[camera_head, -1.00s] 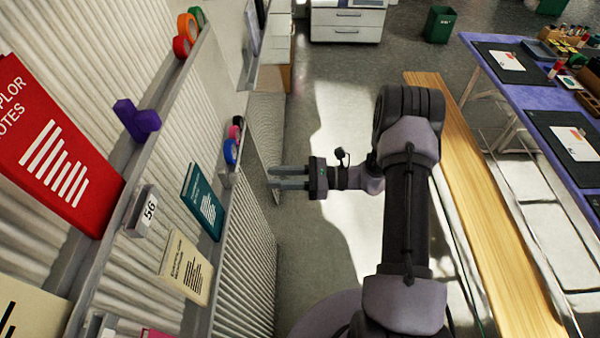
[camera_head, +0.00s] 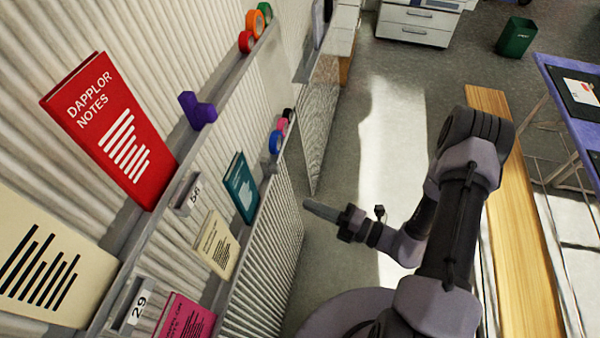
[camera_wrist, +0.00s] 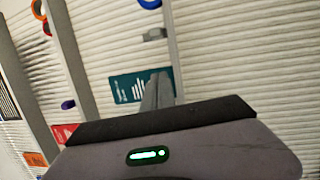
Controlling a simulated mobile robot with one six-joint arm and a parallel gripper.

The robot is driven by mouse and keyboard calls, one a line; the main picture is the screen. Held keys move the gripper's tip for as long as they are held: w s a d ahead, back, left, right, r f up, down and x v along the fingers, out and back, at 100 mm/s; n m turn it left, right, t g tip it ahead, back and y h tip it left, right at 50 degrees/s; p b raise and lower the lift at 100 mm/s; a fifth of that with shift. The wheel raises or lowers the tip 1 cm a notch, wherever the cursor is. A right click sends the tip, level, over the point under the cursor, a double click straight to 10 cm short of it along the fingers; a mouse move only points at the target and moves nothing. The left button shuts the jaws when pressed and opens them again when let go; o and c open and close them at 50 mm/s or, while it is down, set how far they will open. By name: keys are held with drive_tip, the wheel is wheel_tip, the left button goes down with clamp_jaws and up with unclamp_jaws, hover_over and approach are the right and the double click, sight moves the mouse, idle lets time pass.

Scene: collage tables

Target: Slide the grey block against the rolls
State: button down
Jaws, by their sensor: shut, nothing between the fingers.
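My gripper (camera_head: 309,205) is shut and empty, out in front of the lower ledge and apart from it in the head view. In the wrist view its fingers (camera_wrist: 157,90) overlap the teal book (camera_wrist: 125,88). A small grey block (camera_wrist: 155,34) shows in the wrist view on the lower ledge, between the teal book and the blue roll (camera_wrist: 150,3). A gap separates block and roll. In the head view the blue roll (camera_head: 275,142) stands with a pink roll (camera_head: 282,124) and a black one (camera_head: 288,113); the grey block is hard to make out there.
The upper ledge holds a red book (camera_head: 112,135), a purple block (camera_head: 197,111) and orange (camera_head: 254,23), red (camera_head: 246,41) and green (camera_head: 265,12) rolls. The lower ledge also holds a cream book (camera_head: 215,244). Open floor lies right of the ledges; a wooden bench (camera_head: 520,240) stands beyond my arm.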

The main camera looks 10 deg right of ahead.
sight(271, 168)
drive_tip(key=w+a+b, duration=0.3)
drive_tip(key=w+a, duration=0.4)
drive_tip(key=w, duration=0.2)
drive_tip(key=shift+m, duration=0.3)
drive_tip(key=shift+w, duration=0.1)
